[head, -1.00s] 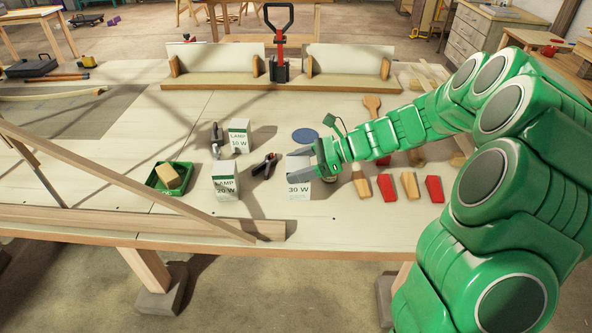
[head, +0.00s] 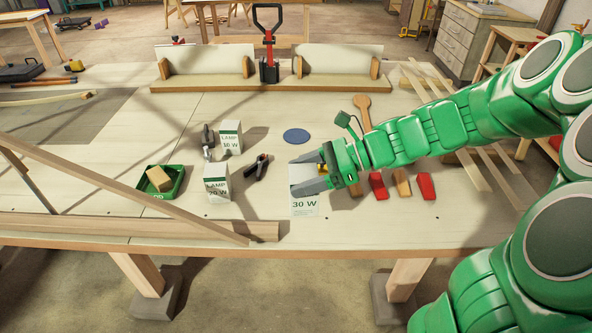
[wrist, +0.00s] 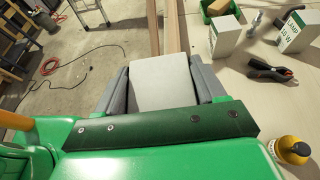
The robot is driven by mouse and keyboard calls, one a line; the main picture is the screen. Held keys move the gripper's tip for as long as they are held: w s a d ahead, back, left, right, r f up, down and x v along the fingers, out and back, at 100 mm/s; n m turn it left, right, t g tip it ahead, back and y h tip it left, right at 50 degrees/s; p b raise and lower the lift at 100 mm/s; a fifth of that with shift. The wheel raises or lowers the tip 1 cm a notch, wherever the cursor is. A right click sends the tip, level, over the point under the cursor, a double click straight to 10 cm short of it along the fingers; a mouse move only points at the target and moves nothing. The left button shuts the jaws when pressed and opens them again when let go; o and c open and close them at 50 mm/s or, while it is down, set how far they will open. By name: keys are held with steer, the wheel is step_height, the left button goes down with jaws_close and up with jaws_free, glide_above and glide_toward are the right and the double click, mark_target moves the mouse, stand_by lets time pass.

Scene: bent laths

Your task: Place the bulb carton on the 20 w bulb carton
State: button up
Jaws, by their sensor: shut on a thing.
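The bulb carton marked 30 W (head: 305,207) is white and stands out beneath my gripper (head: 304,175) in the head view. The gripper's grey fingers are shut on it from both sides. In the wrist view the carton's pale top (wrist: 165,82) fills the space between the fingers. Its height above the table is hard to judge. The 20 W bulb carton (head: 217,185) stands upright to its left, apart from it; it also shows in the wrist view (wrist: 227,35). The 10 or 15 W lamp carton (head: 231,136) stands behind that one.
A black clamp (head: 257,167) lies between the cartons. A green tray (head: 178,185) with a tan block is at left, near a slanting lath (head: 130,175). A yellow-topped bottle (wrist: 292,150) is beside my gripper. Red and wooden wedges (head: 426,187) lie at right.

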steer(key=shift+s+r, duration=0.1)
steer(key=shift+s, duration=0.05)
steer(key=w+a+r+m+t, duration=0.1)
steer(key=w+a+r, duration=0.1)
steer(key=a+r, duration=0.45)
steer(key=w+a+r, duration=0.2)
steer(key=a+r, duration=0.2)
steer(key=a, duration=0.6)
steer(key=w+a+f, duration=0.7)
steer(key=w+f, duration=0.4)
steer(key=f, duration=0.1)
steer(key=shift+w+a+f, duration=0.15)
steer(key=shift+a+f, duration=0.1)
steer(key=shift+f, duration=0.15)
steer(key=shift+f, duration=0.1)
steer(key=o, duration=1.1)
steer(key=shift+o, duration=0.2)
